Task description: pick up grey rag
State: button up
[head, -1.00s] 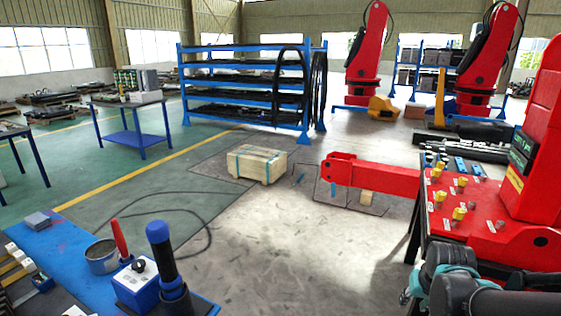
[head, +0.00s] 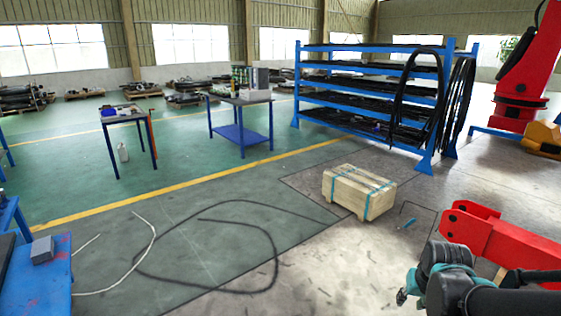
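A small grey item (head: 42,250), folded or block-like, lies on the blue bench top at the lower left in the head view. It may be the grey rag, but I cannot tell cloth from a solid block. My gripper (head: 407,291) is at the lower right, partly hidden by my dark and teal arm links. It is far from the grey item, across open floor. Its fingers are too small and covered to show whether they are open or shut.
The blue bench (head: 62,285) is cut off at the left edge. Cables (head: 275,270) lie on the floor between bench and arm. A wooden crate (head: 345,192) and a red beam (head: 500,245) stand to the right. Blue tables (head: 240,137) stand farther back; the green floor between is open.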

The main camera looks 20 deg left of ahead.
aim_at(43, 249)
jog(key=i+j+u, duration=0.1)
jog(key=i+u, duration=0.2)
jog(key=i, duration=0.2)
jog(key=i+u, duration=0.3)
jog(key=i, duration=0.2)
jog(key=i+l+u, duration=0.1)
jog(key=i+u, duration=0.2)
jog(key=i, duration=0.2)
jog(key=i+l+u, duration=0.3)
jog(key=i, duration=0.2)
jog(key=i+u, duration=0.15)
jog(key=u, duration=1.8)
